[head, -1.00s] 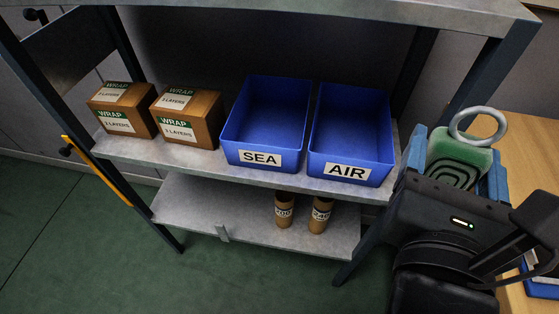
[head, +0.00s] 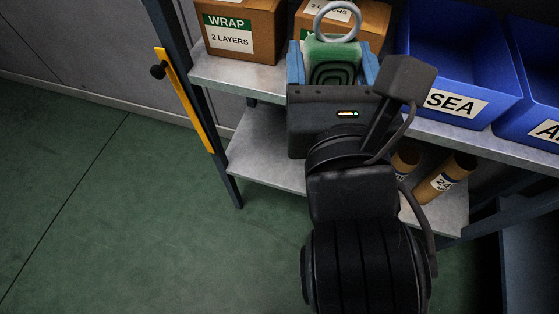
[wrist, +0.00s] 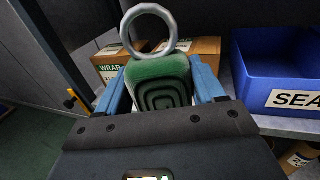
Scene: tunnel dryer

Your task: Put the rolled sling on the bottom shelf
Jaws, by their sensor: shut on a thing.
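The rolled sling (head: 334,62) is a green roll with a dark spiral on its end and a grey metal ring on top. My gripper (head: 333,66) is shut on it, with a blue finger on each side. The sling also shows in the wrist view (wrist: 158,84), upright between the fingers. It is in front of the middle shelf, near the wrap boxes; I cannot tell its exact gap to them. The bottom shelf (head: 265,150) is a grey board below, partly hidden by my arm. Its left part looks bare.
Two cardboard wrap boxes (head: 243,30) and blue SEA (head: 459,60) and AIR (head: 536,95) bins stand on the middle shelf. Brown tubes (head: 445,178) stand on the bottom shelf's right part. A rack leg with a yellow bar (head: 184,100) is at left. The green floor is clear.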

